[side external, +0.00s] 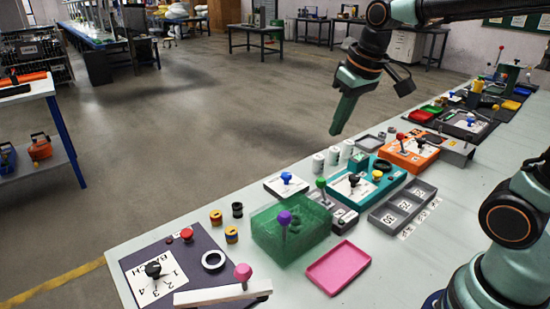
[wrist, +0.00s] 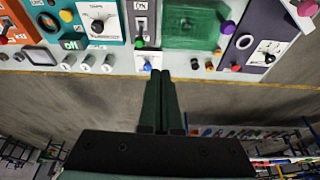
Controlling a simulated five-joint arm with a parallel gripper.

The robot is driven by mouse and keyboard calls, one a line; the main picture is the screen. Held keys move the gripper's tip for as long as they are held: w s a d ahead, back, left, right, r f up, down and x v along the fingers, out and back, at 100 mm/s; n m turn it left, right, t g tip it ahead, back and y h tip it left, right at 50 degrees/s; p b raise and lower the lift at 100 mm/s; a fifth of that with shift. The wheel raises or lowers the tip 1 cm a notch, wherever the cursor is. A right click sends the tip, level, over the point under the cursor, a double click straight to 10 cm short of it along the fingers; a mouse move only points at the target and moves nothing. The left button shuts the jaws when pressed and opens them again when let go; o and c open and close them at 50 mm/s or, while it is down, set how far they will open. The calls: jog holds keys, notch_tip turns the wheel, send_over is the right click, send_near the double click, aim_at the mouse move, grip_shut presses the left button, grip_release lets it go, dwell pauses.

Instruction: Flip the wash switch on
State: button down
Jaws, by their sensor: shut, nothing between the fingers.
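No switch has a readable "wash" label. A narrow grey panel (wrist: 140,25) with a toggle lever shows at the top of the wrist view, with a white label that seems to read "ON". A green knob (wrist: 140,42) stands at its near end; in the side view the green knob (side external: 320,183) is upright on its stem. Which way the lever is set is unclear. Next to it is a white plate with a blue knob (side external: 286,178), also in the wrist view (wrist: 148,66). My gripper (side external: 336,132) is shut and empty, raised above these panels; its fingers also fill the wrist view's middle (wrist: 161,84).
A green translucent box (side external: 288,238) with a purple knob (side external: 284,217) stands beside the grey panel. A teal dial panel (side external: 385,166) and white cylinders (side external: 333,155) flank the other side. A pink tray (side external: 338,267) lies in front. The space around my raised gripper is clear.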

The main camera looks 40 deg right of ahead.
aim_at(323, 191)
jog(key=w+d+f+m+g, duration=0.1)
jog(key=w+d+f+g, duration=0.3)
jog(key=w+f, duration=0.7)
jog(key=shift+w+d+f, duration=0.4)
jog(key=shift+w+d, duration=0.7)
jog(key=shift+w, duration=0.95)
jog(key=f, duration=0.6)
jog(key=s+f, duration=0.1)
jog(key=f, duration=0.3)
jog(key=shift+d+f, duration=0.1)
jog(key=shift+d, duration=0.15)
jog(key=shift+s+a+r, duration=0.1)
jog(key=shift+s+r, duration=0.25)
jog(key=shift+s+a+r, duration=0.1)
jog(key=shift+s+r, duration=0.2)
jog(key=shift+s, duration=0.4)
jog(key=shift+s+a+r, duration=0.1)
jog(key=shift+s+r, duration=0.2)
jog(key=shift+s, duration=0.4)
